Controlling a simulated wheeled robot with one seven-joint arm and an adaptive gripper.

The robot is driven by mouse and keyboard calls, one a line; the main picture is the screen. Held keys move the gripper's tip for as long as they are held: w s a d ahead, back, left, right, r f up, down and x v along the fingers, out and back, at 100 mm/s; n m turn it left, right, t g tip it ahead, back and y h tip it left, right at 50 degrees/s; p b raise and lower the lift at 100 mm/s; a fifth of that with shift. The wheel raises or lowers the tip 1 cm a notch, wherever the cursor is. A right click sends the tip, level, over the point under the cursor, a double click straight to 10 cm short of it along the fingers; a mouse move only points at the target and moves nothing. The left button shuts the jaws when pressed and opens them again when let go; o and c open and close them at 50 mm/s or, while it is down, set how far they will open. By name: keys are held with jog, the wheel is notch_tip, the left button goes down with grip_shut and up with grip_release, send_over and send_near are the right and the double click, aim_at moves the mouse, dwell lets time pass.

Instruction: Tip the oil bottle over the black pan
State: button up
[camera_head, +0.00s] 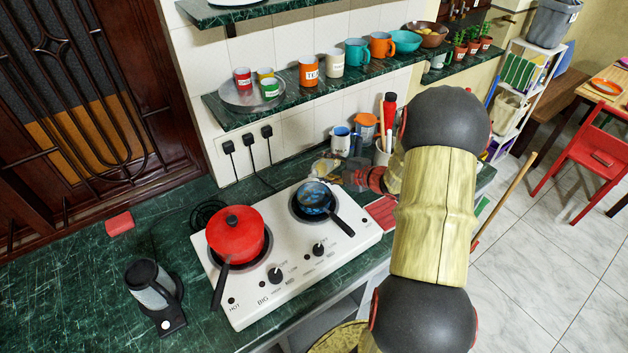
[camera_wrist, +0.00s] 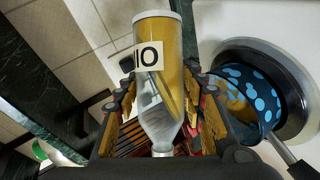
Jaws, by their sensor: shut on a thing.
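The oil bottle (camera_wrist: 158,85) is clear, with yellow oil and an upside-down label in the wrist view. My gripper (camera_wrist: 158,112) is shut around its body. The oil's edge runs slanted along the bottle, so it looks tilted. In the head view, the bottle (camera_head: 325,166) shows small and partly hidden at the tip of my gripper (camera_head: 345,178), just behind the pan. The small pan (camera_head: 313,198) has a dark handle and blue spotted pattern and sits on the right burner. It also shows right of the bottle in the wrist view (camera_wrist: 262,92). Yellowish patches show inside it.
A red lidded pot (camera_head: 236,234) stands on the left burner of the white stove (camera_head: 275,292). Mugs (camera_head: 340,140) and a utensil holder (camera_head: 382,152) stand behind my gripper. A shelf (camera_head: 295,98) with several cups hangs above.

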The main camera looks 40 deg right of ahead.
aim_at(324, 160)
jog(key=shift+p, duration=0.45)
